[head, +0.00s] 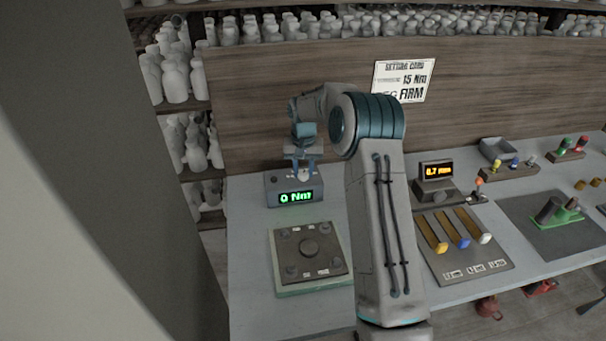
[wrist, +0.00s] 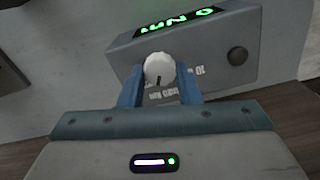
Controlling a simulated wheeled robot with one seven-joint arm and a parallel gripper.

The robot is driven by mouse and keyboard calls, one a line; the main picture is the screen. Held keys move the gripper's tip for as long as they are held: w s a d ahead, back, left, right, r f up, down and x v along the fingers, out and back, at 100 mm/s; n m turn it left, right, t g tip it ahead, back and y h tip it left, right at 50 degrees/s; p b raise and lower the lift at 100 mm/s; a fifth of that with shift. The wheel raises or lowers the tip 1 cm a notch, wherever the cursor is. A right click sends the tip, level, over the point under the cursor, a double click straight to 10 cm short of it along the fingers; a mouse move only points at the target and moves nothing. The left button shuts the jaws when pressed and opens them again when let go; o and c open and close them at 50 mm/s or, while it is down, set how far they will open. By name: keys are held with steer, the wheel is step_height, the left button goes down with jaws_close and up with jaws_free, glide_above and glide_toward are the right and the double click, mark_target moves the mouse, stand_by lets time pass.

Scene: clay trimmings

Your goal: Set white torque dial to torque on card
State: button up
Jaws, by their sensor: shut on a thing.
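The white torque dial (wrist: 159,68) is a round knob on top of a grey box (wrist: 225,65). My gripper (wrist: 160,88) is shut on the dial, with a blue finger on each side of it. A dark pointer mark shows on the dial in the wrist view. The box's green display (head: 296,197) reads 0 Nm. In the head view my gripper (head: 303,168) comes down on the box from above. The setting card (head: 403,80) on the back board shows 15 Nm and FIRM; part of its text is too small to read.
A plate with knobs (head: 309,252) lies in front of the box. To the right are a second display (head: 437,169) reading about 0.7, a panel with yellow, blue and white sliders (head: 463,243), and a dark mat (head: 520,215). A dark button (wrist: 237,55) sits on the box.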

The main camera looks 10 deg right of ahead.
mark_target(303, 173)
steer(key=shift+m+b, duration=0.55)
steer(key=shift+m, duration=0.75)
steer(key=o, duration=1)
steer(key=shift+r, duration=0.1)
steer(key=shift+r+b, duration=0.8)
steer(key=shift+r, duration=6.05)
